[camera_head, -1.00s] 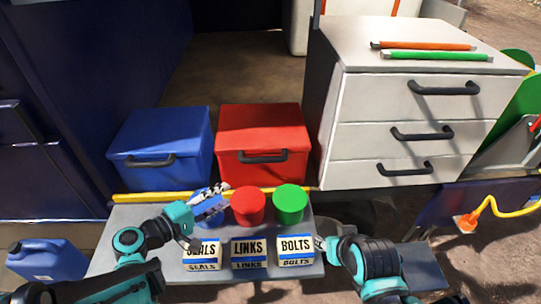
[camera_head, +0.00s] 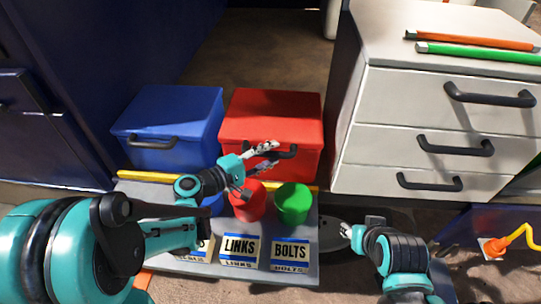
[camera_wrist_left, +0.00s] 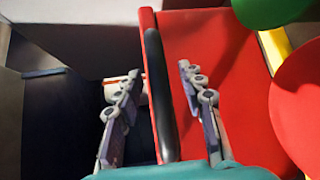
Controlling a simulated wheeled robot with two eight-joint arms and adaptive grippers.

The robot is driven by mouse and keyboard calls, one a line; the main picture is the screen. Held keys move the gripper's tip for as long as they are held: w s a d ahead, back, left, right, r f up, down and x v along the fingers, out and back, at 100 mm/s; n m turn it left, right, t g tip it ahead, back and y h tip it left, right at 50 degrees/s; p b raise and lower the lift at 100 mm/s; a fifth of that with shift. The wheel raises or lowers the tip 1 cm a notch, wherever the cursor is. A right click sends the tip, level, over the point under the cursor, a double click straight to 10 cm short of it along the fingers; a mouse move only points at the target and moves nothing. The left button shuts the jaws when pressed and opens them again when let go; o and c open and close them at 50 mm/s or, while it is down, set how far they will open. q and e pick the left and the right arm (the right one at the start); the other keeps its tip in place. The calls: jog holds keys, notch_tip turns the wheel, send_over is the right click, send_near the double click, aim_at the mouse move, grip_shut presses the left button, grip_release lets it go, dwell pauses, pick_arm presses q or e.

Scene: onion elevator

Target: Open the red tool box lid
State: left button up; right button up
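The red tool box (camera_head: 300,113) stands behind the grey shelf, with its lid shut and a dark handle (camera_head: 285,154) on its front. In the left wrist view the red box (camera_wrist_left: 225,70) fills the right half and its handle (camera_wrist_left: 157,85) runs upright in the picture. My left gripper (camera_head: 266,157) is at the handle in the head view. In the left wrist view my left gripper (camera_wrist_left: 158,82) is open, its fingers apart with the handle between them. I cannot tell whether they touch it. My right gripper (camera_head: 347,229) is right of the shelf, away from the box.
A blue tool box (camera_head: 170,112) stands left of the red one. A red can (camera_head: 246,206) and a green can (camera_head: 294,202) are on the grey shelf (camera_head: 300,250), near my left gripper. A white drawer cabinet (camera_head: 400,110) stands to the right.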

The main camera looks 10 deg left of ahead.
pick_arm(q)
jog(key=shift+w+d, duration=0.1)
grip_shut()
jog(key=r+p, duration=0.3)
jog(key=r+n+g+p, duration=0.1)
jog(key=r+p, duration=0.2)
jog(key=p, duration=0.1)
jog(key=w+r+g+y+p, duration=0.1)
jog(key=r+p, duration=0.3)
jog(key=shift+n, duration=0.4)
jog(key=w+r+n+g+y+p, duration=0.1)
jog(key=w+r+p, duration=0.3)
jog(key=r+p, duration=0.4)
jog(key=shift+n+g, duration=0.4)
jog(key=shift+g, duration=0.5)
pick_arm(e)
notch_tip(320, 180, up, 19)
jog(key=shift+r, duration=0.15)
pick_arm(q)
jog(key=shift+r, duration=0.1)
pick_arm(e)
jog(key=shift+c, duration=0.3)
